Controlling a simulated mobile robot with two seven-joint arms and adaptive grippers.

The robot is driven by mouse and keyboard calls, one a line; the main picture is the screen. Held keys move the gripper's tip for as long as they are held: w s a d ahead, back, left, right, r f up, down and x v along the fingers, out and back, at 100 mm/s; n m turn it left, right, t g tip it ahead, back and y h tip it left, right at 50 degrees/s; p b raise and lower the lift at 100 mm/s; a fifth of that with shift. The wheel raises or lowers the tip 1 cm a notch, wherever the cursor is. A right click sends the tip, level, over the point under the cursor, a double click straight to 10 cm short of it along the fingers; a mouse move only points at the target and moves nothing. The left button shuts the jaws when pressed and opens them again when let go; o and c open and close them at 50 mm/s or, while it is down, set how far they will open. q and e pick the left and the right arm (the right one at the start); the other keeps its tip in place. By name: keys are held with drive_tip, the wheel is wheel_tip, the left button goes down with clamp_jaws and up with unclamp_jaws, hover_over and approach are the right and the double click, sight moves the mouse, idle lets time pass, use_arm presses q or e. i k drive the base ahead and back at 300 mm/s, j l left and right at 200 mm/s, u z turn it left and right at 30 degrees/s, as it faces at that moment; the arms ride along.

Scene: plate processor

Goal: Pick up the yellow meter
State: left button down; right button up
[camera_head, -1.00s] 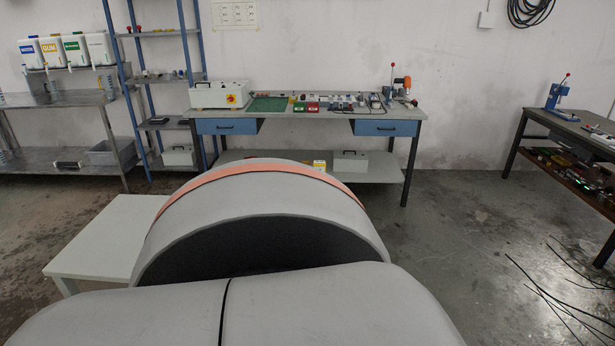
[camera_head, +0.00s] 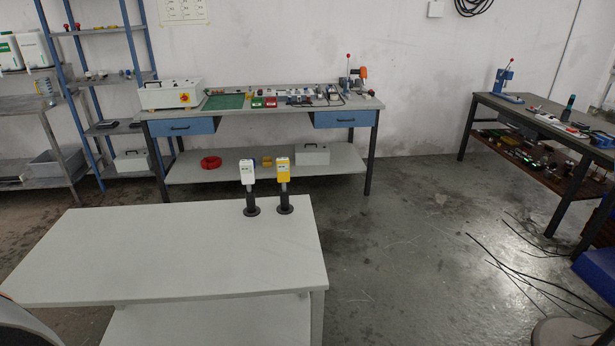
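The yellow meter (camera_head: 283,172) is upright on a black stand at the far right part of a white table (camera_head: 180,255). It has a white label face with a small dark display. A similar white and blue meter (camera_head: 247,173) stands on its own black stand just left of it. The two stand apart with a small gap. Neither gripper shows in the head view.
A workbench (camera_head: 290,108) with blue drawers stands behind, along the wall. Shelving (camera_head: 110,85) is at the left. Another bench (camera_head: 540,115) is at the right. Black cables (camera_head: 520,260) lie on the floor at right.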

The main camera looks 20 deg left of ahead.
sight(283, 164)
drive_tip(key=u, duration=0.85)
